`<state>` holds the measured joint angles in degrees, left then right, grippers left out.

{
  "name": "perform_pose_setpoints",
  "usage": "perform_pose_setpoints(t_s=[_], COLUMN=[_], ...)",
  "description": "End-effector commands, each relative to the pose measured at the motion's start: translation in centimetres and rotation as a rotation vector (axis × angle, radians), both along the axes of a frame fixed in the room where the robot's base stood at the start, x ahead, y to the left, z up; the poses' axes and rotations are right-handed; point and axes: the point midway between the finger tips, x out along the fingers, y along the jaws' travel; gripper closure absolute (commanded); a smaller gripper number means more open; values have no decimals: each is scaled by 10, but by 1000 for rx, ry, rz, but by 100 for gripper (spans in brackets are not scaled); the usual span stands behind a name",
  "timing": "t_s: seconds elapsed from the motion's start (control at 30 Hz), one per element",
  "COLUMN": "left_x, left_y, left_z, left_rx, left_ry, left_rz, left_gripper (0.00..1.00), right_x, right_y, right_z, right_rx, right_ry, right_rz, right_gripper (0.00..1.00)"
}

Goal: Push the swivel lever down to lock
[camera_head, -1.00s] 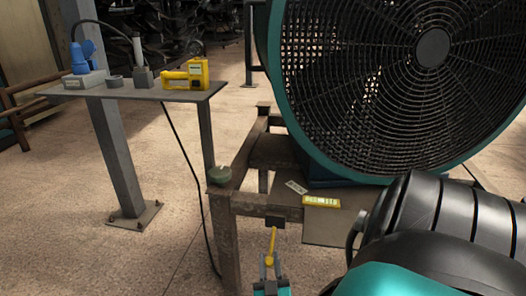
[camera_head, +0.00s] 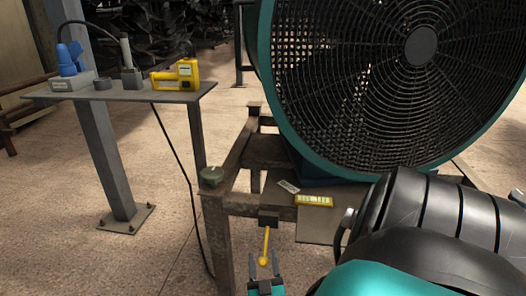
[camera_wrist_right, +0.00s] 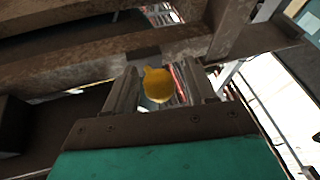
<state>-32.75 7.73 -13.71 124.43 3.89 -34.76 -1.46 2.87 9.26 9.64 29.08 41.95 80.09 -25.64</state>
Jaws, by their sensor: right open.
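The yellow swivel lever (camera_head: 265,244) hangs down from a dark block (camera_head: 269,220) on the rusty frame's front crossbar. It is nearly upright, with its round knob at the lower end. My right gripper (camera_head: 264,262) is open, with its fingers on either side of the knob. In the right wrist view the yellow knob (camera_wrist_right: 158,86) shows between the two fingers (camera_wrist_right: 160,76). Whether a finger touches it I cannot tell. My left gripper is not in view.
A large teal fan (camera_head: 420,45) stands behind the rusty metal frame (camera_head: 217,235). A yellow label (camera_head: 314,200) lies on the frame. A grey side table (camera_head: 190,92) at left holds a yellow tool (camera_head: 178,75) and a blue device (camera_head: 70,62). Open floor lies below the table.

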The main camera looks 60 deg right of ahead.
Motion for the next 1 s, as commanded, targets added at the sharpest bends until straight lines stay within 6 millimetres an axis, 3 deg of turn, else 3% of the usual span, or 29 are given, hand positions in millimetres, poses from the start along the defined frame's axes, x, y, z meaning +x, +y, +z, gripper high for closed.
perform_pose_setpoints(t_s=[0.17, 0.33, 0.77, 1.0], left_x=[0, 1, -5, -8], left_y=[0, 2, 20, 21], left_z=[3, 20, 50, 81], left_rx=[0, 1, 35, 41], left_ry=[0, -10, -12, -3], left_rz=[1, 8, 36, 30], left_gripper=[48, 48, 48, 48], right_x=[-1, -1, -1, -1], right_y=[0, 0, 1, 1], right_z=[4, 24, 103, 152], right_rx=[1, 1, 0, 1], right_ry=[0, -1, 0, -1], right_rz=[-1, -1, -1, 0], right_gripper=[45, 45, 45, 45])
